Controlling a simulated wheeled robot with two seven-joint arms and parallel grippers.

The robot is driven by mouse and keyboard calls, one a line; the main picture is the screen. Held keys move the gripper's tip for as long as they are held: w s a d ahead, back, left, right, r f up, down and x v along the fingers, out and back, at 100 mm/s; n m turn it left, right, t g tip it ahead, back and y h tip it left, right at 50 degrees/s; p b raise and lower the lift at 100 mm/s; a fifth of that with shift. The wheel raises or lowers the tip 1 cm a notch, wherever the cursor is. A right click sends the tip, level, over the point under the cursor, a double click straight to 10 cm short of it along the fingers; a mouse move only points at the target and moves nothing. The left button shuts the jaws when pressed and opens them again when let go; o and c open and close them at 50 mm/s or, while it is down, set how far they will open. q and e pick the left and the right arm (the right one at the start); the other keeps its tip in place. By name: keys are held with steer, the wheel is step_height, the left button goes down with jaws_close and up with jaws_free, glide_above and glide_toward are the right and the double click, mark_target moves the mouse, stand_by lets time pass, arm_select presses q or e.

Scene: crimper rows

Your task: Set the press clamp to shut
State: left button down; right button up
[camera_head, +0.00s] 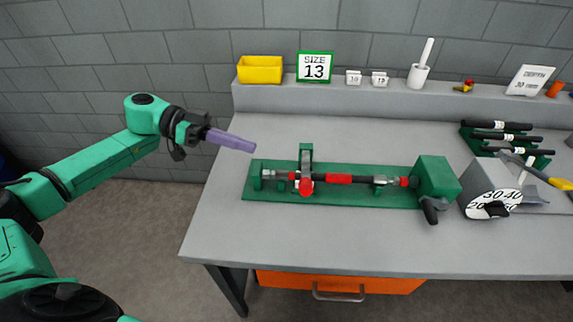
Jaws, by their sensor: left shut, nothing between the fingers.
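A long green fixture (345,198) lies on the grey bench. A dark rod with red sections (338,179) lies level along it. A clamp (305,155) with an upright green part and a red knob (305,187) in front stands across the rod, left of its middle. Whether the clamp is open or shut is not clear from here. A green block (437,178) with a dark handle (431,210) pointing down is at the fixture's right end. My left gripper (252,148) is shut and empty, its purple fingers above the bench's left part, up and left of the clamp. My right gripper is not in view.
A back ledge holds a yellow bin (260,69), a "SIZE 13" sign (315,67), small white blocks (353,77) and a white cup (418,75). A dial gauge (490,203) and a rack of dark rods (500,138) are at right. The bench's front left is clear.

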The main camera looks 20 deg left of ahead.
arm_select(q)
steer(key=d+f+p, duration=0.3)
steer(key=d+f, duration=0.3)
steer(key=d, duration=0.4)
steer(key=shift+w+t, duration=0.3)
steer(key=shift+w, duration=0.15)
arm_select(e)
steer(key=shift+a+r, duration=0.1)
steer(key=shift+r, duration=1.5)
arm_select(q)
steer(key=shift+f, duration=0.15)
steer(key=shift+m+t+y, duration=0.3)
steer(key=shift+m+y, duration=0.1)
steer(key=shift+m, duration=0.3)
steer(key=f, duration=0.1)
steer(key=s+f, duration=0.1)
steer(key=f, duration=0.3)
steer(key=shift+s+d+f+b, duration=0.15)
steer(key=shift+s+f+b, duration=0.1)
steer(key=shift+s+b, duration=0.15)
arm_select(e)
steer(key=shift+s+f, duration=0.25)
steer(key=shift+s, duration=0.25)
